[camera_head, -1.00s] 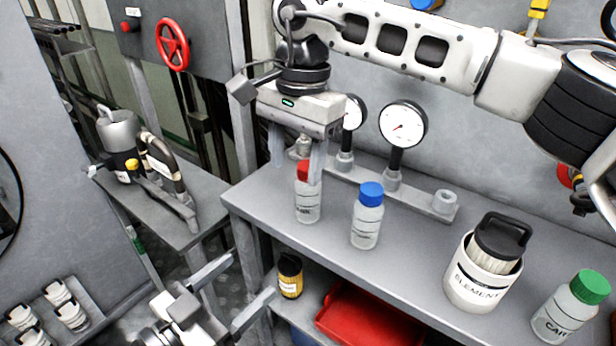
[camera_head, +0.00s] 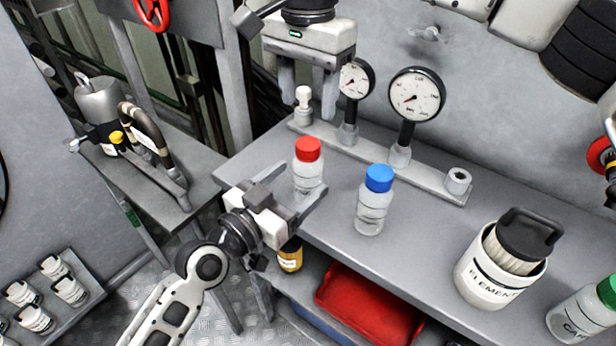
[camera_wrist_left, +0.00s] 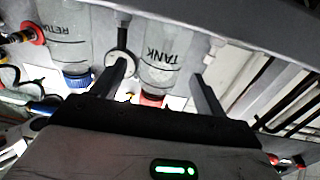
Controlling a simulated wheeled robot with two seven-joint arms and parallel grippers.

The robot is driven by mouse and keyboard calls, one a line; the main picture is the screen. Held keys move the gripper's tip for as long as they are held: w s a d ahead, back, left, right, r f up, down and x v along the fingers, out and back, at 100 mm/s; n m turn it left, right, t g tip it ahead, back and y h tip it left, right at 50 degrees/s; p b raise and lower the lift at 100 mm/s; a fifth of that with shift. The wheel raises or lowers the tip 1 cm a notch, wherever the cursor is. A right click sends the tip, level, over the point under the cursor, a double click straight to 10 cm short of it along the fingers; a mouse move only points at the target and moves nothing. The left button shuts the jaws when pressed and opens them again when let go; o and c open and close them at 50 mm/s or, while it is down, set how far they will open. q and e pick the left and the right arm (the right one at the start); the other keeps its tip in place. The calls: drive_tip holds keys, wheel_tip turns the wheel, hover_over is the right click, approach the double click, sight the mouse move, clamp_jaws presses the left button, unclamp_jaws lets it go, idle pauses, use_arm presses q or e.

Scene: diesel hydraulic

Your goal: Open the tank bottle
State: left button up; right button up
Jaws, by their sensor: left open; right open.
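The tank bottle (camera_head: 307,177) is clear with a red cap (camera_head: 308,149) and stands upright near the left end of the bench. In the left wrist view its TANK label (camera_wrist_left: 158,62) appears upside down, between the fingers. My left gripper (camera_head: 305,196) is open, its fingers level with the bottle's lower body, one to each side; contact cannot be told. My right gripper (camera_head: 308,103) is open and empty, fingers down, above and behind the red cap. A blue-capped bottle (camera_head: 372,205) stands to the right, and it also shows in the left wrist view (camera_wrist_left: 68,45), labelled RETURN.
Two gauges (camera_head: 415,94) rise from a rail (camera_head: 380,157) behind the bottles. An ELEMENT container (camera_head: 492,272) and a green-capped bottle (camera_head: 580,315) stand at the right of the bench (camera_head: 420,258). A red tray (camera_head: 365,305) sits below. Bench space right of the blue-capped bottle is clear.

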sight(298, 181)
use_arm(q)
drive_tip(key=shift+x, duration=1.75)
